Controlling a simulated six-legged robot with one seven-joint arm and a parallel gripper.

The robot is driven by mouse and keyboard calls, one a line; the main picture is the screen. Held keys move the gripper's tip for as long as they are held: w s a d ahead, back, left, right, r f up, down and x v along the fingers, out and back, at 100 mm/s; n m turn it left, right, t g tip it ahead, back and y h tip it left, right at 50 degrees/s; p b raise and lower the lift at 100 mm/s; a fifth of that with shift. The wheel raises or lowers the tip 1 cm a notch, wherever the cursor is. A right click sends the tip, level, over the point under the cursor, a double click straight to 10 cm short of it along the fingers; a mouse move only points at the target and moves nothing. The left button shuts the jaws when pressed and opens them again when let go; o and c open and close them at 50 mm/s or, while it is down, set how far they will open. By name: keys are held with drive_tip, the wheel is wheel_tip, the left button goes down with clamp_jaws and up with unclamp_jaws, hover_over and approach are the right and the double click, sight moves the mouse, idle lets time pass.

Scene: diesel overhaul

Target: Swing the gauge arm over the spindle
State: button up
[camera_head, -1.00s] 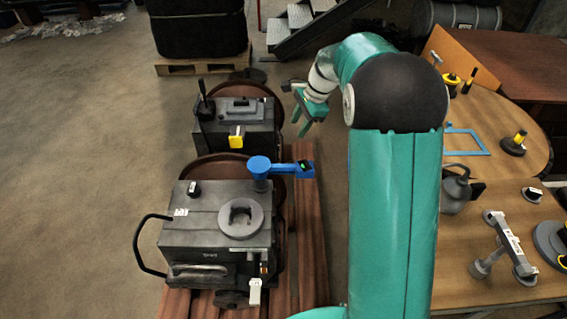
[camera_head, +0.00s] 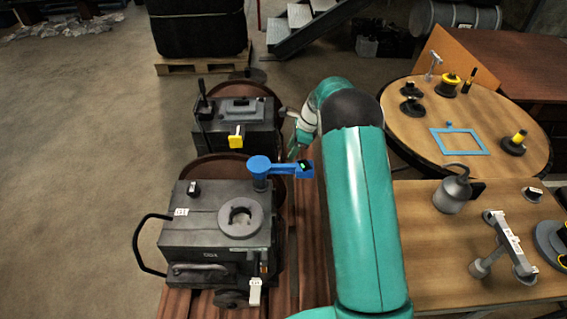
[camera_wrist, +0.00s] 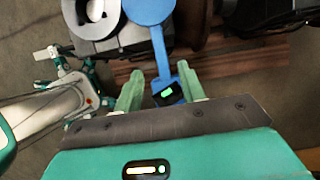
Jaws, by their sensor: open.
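The blue gauge arm (camera_head: 282,168) sits on a post at the back right of the near grey machine (camera_head: 205,250). Its round end is at the post and its dark display end points right. The spindle, a grey ring with a dark hole (camera_head: 240,217), is on the machine top in front of the post, and the arm is not over it. My gripper (camera_head: 297,150) is just behind the display end, partly hidden by my arm. In the wrist view my gripper (camera_wrist: 165,92) is open, its green fingers on either side of the gauge arm's display end (camera_wrist: 168,94); contact cannot be told.
A second machine (camera_head: 238,125) with a yellow tag stands behind. A wooden bench (camera_head: 425,275) at right holds an oil can (camera_head: 453,190) and a grey bracket (camera_head: 507,245). A round table (camera_head: 400,135) holds small tools. The floor at left is clear.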

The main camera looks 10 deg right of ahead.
sight(282, 165)
drive_tip(key=x, duration=0.8)
drive_tip(key=shift+f, duration=0.15)
clamp_jaws()
